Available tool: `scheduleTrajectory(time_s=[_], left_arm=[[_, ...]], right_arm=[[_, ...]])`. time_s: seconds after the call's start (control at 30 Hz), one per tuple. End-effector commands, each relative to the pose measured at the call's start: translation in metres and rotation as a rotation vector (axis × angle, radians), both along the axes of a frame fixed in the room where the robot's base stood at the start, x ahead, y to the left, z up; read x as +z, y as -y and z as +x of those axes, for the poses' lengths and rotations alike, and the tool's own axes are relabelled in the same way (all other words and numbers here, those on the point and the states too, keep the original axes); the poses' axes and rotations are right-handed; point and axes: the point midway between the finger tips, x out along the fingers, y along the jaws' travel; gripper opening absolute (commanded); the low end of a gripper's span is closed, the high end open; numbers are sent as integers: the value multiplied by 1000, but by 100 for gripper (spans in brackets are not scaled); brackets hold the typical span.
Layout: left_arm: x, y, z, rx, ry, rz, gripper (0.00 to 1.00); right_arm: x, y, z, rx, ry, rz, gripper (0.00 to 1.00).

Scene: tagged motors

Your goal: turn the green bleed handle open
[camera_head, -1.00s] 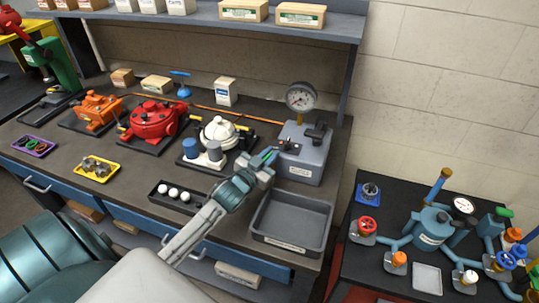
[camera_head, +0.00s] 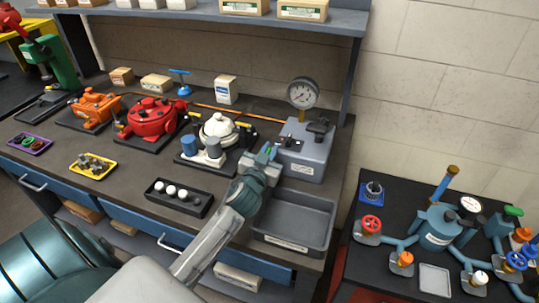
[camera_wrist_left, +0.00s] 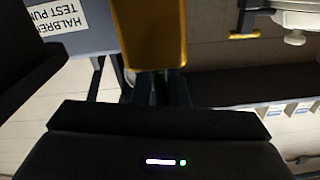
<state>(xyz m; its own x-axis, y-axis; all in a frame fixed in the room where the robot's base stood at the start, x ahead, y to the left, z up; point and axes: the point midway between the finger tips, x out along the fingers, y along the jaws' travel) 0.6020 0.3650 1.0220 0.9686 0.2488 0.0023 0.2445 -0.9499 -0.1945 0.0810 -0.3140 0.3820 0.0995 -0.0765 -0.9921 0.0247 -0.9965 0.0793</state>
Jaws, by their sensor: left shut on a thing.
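The test pump (camera_head: 310,160) is a grey box with a round dial gauge (camera_head: 303,93) on top, at the right end of the workbench. My left gripper (camera_head: 270,153) is at the pump's left side, its fingers closed. A small green part, the bleed handle (camera_head: 271,151), shows at the fingertips, mostly hidden by them. In the left wrist view the pump's label (camera_wrist_left: 62,20) appears upside down at top left. A yellow-gold piece (camera_wrist_left: 150,35) fills the top middle there; I cannot tell what it is. My right gripper is not seen.
An empty grey tray (camera_head: 295,222) lies in front of the pump. A black tray with white balls (camera_head: 180,196) and a white motor (camera_head: 217,130) are to the left. A second table (camera_head: 350,290) with blue piping stands at right.

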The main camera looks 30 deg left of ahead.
Motion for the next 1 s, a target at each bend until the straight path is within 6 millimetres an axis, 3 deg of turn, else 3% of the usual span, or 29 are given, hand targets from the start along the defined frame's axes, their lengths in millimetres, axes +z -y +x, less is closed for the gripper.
scheduleTrajectory(time_s=[0.2,0.23,0.3,0.33,0.67,1.0], left_arm=[[-1,-1,0,1,-5,1,0],[-1,-1,0,1,-5,0,19],[-1,0,0,1,-4,0,33],[-1,0,0,1,-4,0,34],[-2,1,-4,0,-3,0,34],[-6,16,-64,-1,-4,0,34]], right_arm=[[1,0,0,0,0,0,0],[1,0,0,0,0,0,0],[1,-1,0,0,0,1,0],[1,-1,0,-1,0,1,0],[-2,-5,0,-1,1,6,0],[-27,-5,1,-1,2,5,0]])
